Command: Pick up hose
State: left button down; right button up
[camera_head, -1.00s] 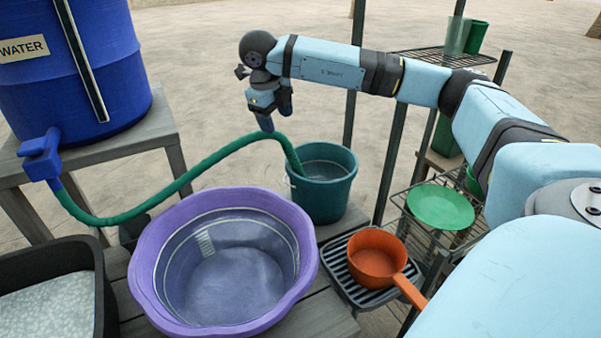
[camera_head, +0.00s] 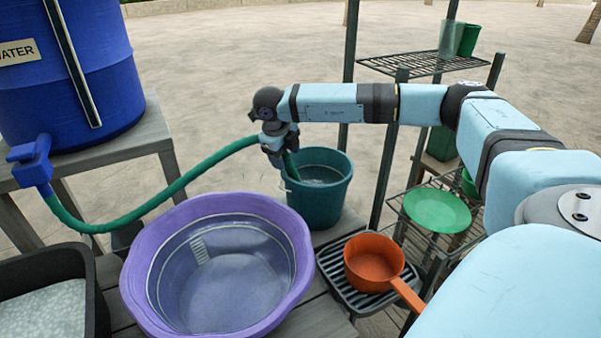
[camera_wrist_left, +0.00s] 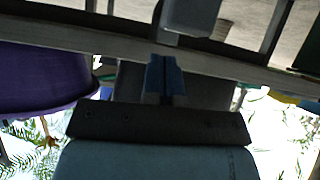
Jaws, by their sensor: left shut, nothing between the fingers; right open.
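The green hose (camera_head: 150,200) runs from the blue spigot (camera_head: 30,160) of the water barrel, sags, then rises to the right and ends inside the teal bucket (camera_head: 321,190). My right gripper (camera_head: 283,160) points down at the hose's far end, by the bucket's left rim. It is open, with its fingers at the hose; whether they touch it I cannot tell. My left gripper shows in the left wrist view (camera_wrist_left: 165,78), shut and empty, below a wooden edge.
A purple basin (camera_head: 135,275) of water stands in front of the bucket. An orange dipper (camera_head: 374,262) sits on a black rack at its right. A green plate (camera_head: 437,210) lies on a wire shelf. A black tray (camera_head: 80,262) is at lower left.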

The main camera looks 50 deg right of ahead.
jog(key=shift+d+f, duration=0.15)
jog(key=shift+f, duration=0.3)
jog(key=c, duration=0.9)
jog(key=shift+r, duration=0.15)
